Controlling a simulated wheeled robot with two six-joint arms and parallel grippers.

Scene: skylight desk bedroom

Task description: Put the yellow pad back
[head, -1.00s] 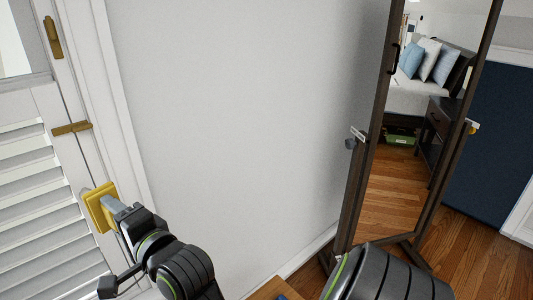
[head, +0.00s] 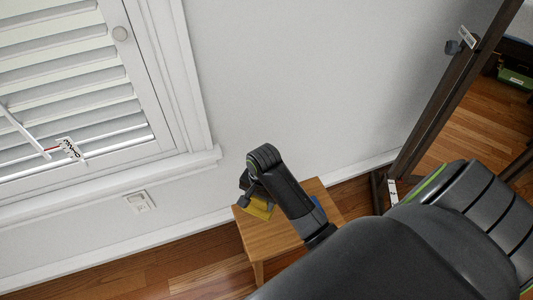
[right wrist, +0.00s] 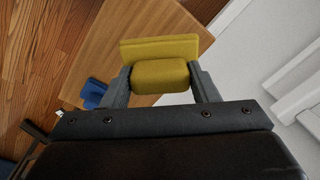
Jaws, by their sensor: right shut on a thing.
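The yellow pad (head: 260,208) is in my right gripper (head: 247,190), over the near-left part of a small wooden table (head: 268,236). In the right wrist view the pad is a flat yellow plate (right wrist: 150,47) with a thicker yellow block (right wrist: 160,77). The gripper's two fingers (right wrist: 160,88) are shut on the sides of the block. The plate lies beyond the fingertips, against the wood as background. I cannot tell whether it touches the tabletop. My left gripper is not in view.
A blue object (right wrist: 93,93) lies on the table, left of the pad in the right wrist view. A white wall and shuttered window (head: 80,90) stand behind the table. A dark mirror frame (head: 440,110) stands to the right. Wooden floor is open at lower left.

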